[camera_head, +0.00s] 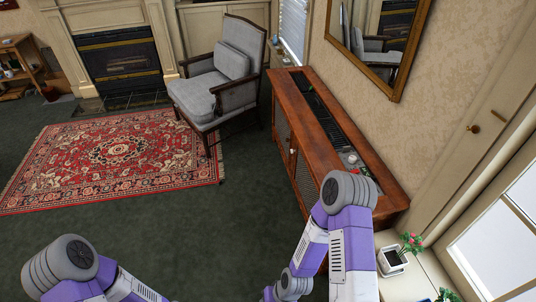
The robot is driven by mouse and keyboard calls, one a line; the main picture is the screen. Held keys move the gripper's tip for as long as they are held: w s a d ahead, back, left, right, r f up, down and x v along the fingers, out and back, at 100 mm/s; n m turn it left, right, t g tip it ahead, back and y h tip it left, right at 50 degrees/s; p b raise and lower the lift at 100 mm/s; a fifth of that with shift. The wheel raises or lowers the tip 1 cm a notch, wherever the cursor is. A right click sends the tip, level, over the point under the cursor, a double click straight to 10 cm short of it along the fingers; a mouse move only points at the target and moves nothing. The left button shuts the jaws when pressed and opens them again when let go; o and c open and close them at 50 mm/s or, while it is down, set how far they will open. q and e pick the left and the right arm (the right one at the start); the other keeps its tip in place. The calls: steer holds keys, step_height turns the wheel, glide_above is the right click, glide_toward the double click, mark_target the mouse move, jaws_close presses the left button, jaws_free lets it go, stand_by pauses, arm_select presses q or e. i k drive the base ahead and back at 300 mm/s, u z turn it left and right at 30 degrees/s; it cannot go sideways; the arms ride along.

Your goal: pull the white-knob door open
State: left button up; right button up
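A reddish-brown wooden cabinet (318,130) stands against the right wall, its front facing left. Its front has a far panel (281,125) and a nearer mesh-like panel (305,184). A tiny white knob (293,151) shows near the line between the panels; I cannot tell for certain which door carries it. The doors look shut. My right arm rises in front of the cabinet's near end and hides part of it. My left arm is at the lower left, over the floor. Neither gripper shows in the picture.
A grey armchair (208,97) stands beyond the cabinet, to the left. A red patterned rug (118,150) lies on the dark green carpet (205,240), which is clear before the cabinet. A potted plant (393,261) stands at the lower right.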

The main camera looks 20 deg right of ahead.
mark_target(308, 190)
steer(key=u, duration=0.6)
steer(key=i, duration=3.5)
steer(key=z, duration=1.85)
steer(key=i, duration=0.75)
steer(key=z, duration=0.6)
